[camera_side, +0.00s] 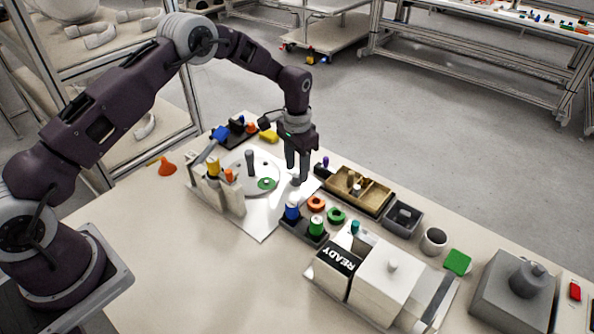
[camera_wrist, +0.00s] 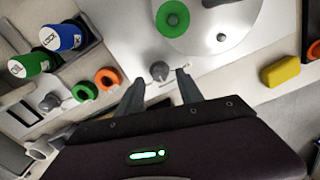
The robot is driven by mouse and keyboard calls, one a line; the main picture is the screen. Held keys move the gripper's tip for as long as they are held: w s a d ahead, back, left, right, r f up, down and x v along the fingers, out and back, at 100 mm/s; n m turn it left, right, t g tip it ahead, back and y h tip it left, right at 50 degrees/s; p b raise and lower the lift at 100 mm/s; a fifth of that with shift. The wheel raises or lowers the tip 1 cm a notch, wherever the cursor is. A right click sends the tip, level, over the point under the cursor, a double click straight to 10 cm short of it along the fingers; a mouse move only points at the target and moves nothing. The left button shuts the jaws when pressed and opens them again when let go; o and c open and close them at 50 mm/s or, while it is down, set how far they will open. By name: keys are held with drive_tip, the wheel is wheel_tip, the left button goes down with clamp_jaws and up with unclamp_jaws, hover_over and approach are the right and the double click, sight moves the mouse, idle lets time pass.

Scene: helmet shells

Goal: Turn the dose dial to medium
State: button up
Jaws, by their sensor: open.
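A small grey knob (camera_wrist: 160,71), which looks like the dose dial, stands on the white plate (camera_wrist: 128,42) in the wrist view. No setting marks are readable on it. My gripper (camera_wrist: 161,80) is open, with one finger on each side of the knob; I cannot tell whether either finger touches it. In the side view my gripper (camera_side: 297,176) points straight down over the right corner of the white plate (camera_side: 262,224). There the fingers mostly hide the knob.
A round turntable (camera_side: 235,185) with a green ring (camera_side: 266,184) is left of my gripper. Blue (camera_side: 292,211) and green (camera_side: 316,226) capped pieces stand close in front, beside an orange ring (camera_side: 316,202). A wooden tray (camera_side: 366,196) is to the right.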

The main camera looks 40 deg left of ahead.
sight(297, 175)
wheel_tip(297, 175, up, 5)
drive_tip(key=shift+r, duration=0.15)
drive_tip(key=s+r+t, duration=0.1)
drive_tip(key=s+r, duration=0.4)
drive_tip(key=r, duration=0.3)
drive_tip(key=s+r+n+t, duration=0.1)
drive_tip(key=s+r, duration=0.3)
drive_tip(key=r, duration=0.3)
drive_tip(key=s+r+t, duration=0.1)
drive_tip(key=s+r, duration=0.4)
drive_tip(key=r, duration=0.3)
drive_tip(key=s+r+n+t, duration=0.1)
drive_tip(key=s+n+t, duration=0.1)
drive_tip(key=s, duration=2.1)
drive_tip(key=shift+d+t, duration=0.3)
drive_tip(key=shift+d, duration=0.05)
